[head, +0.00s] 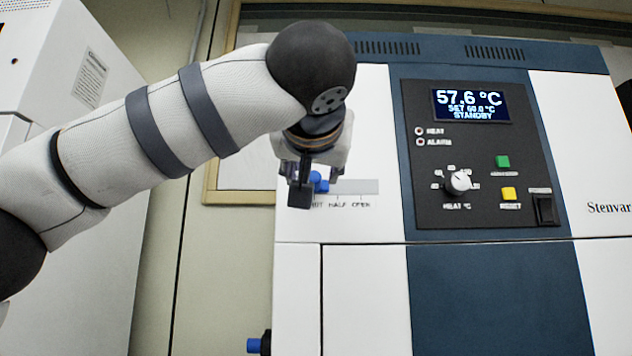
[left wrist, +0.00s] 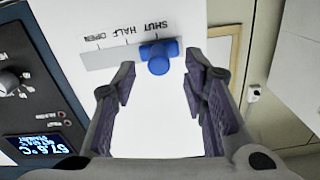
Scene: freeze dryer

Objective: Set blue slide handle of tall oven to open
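The tall oven (head: 340,225) has a white front with a horizontal slide slot (head: 358,187) marked SHUT, HALF and OPEN. The blue slide handle (head: 319,183) sits at the SHUT end, partly hidden by my gripper. In the left wrist view the handle (left wrist: 158,58) also lines up with SHUT, and the picture is upside down. My left gripper (head: 305,188) is in front of the handle. In the left wrist view the fingers (left wrist: 158,70) are spread, with the handle showing between and just past the tips. I cannot tell whether they touch it. My right gripper is not in view.
A dark control panel (head: 475,170) right of the slot has a display reading 57.6 °C, STANDBY, a knob (head: 459,182), and green and yellow buttons. Another blue part (head: 254,345) sticks out lower left. A white cabinet (head: 110,130) stands at left.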

